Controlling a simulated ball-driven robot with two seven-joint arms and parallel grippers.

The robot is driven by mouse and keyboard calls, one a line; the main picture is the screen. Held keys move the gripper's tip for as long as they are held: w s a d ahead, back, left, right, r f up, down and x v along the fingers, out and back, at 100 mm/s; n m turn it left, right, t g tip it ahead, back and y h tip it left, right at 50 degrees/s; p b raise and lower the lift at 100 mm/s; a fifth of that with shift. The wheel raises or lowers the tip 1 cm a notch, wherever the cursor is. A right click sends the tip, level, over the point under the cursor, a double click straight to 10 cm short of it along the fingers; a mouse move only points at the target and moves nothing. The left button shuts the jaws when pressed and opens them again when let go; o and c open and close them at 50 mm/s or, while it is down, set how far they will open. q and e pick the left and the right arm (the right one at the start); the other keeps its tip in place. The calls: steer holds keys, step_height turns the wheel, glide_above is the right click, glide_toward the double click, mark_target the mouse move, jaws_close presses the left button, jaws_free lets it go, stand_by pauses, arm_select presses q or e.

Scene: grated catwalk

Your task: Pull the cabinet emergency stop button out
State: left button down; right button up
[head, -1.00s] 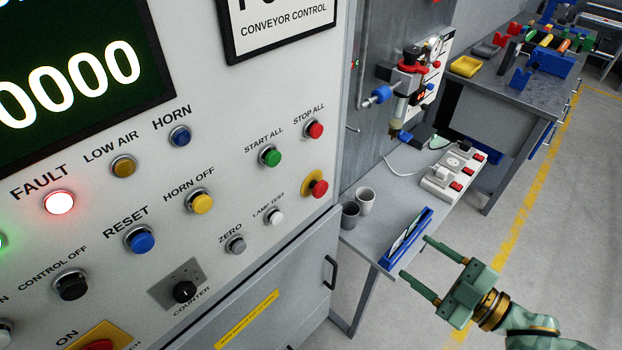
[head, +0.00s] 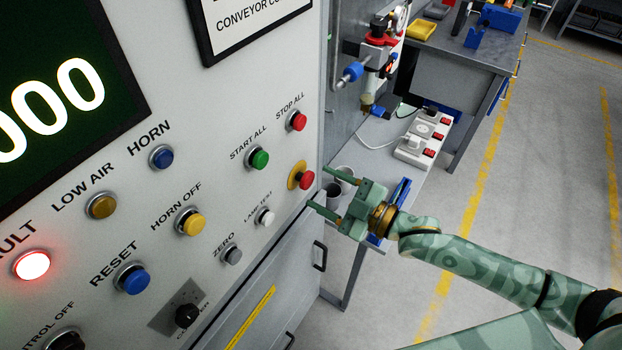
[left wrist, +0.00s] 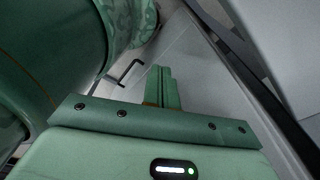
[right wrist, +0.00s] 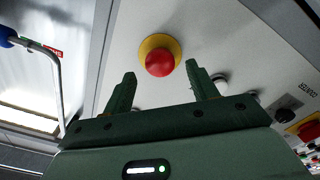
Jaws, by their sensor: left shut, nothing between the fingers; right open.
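The emergency stop button (head: 306,180) is a red mushroom head on a yellow round plate, near the right edge of the cabinet's control panel (head: 225,120). My right gripper (head: 318,188) is open and empty, just to the right of the button in the head view. In the right wrist view the red button (right wrist: 159,63) sits ahead of and between the two open fingers (right wrist: 160,82), apart from them. My left gripper (left wrist: 163,72) is shut and empty in the left wrist view, pointing toward the lower cabinet door with its black handle (left wrist: 128,72). It is outside the head view.
A white lamp test button (head: 265,216) and a red stop all button (head: 297,121) are close by. Behind my right gripper, a side table holds cups (head: 334,192), a blue tray (head: 402,190) and a power strip (head: 424,135). The floor at right is clear.

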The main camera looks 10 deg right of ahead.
mark_target(310, 182)
steer(key=shift+x, duration=1.85)
steer(key=c, duration=1)
steer(key=shift+p+v, duration=0.65)
steer(key=shift+v, duration=0.1)
steer(key=o, duration=0.8)
steer(key=shift+o, duration=1)
steer(key=shift+s+d, duration=0.15)
